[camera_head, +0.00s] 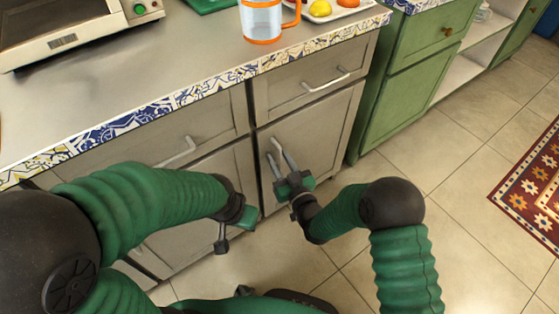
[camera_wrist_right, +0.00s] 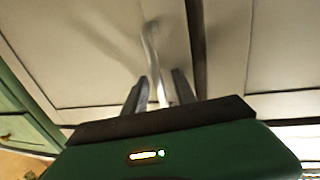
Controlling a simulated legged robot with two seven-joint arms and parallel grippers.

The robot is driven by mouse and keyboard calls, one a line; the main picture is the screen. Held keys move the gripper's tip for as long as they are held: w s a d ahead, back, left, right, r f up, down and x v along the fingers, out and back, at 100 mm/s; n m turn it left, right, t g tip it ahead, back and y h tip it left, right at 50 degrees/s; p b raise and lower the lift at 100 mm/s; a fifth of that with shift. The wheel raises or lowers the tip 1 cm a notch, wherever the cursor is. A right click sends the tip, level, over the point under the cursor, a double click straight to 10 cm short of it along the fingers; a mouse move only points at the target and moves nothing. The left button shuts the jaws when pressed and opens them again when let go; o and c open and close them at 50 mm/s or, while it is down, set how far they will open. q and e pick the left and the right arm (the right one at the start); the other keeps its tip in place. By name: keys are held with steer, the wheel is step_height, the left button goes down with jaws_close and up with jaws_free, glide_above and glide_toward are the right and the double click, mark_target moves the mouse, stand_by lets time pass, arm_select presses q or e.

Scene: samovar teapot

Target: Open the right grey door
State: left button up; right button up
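The right grey door (camera_head: 322,128) is the lower panel at the right end of the grey cabinet and looks closed. Its curved metal handle (camera_head: 276,146) is near the door's left edge. My right gripper (camera_head: 282,161) is at the handle with its two fingers apart. In the right wrist view the handle (camera_wrist_right: 150,42) runs down between the open fingers (camera_wrist_right: 158,92); I cannot tell whether either finger touches it. The door also shows there (camera_wrist_right: 85,50). My left gripper (camera_head: 226,238) hangs low before the left grey door (camera_head: 203,190), its fingers partly hidden.
Drawers with handles sit above the doors, including the right drawer (camera_head: 312,80). A green cabinet (camera_head: 408,95) stands directly to the right.

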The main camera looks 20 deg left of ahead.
steer(key=shift+c, duration=0.4)
jaws_close()
stand_by(0.9)
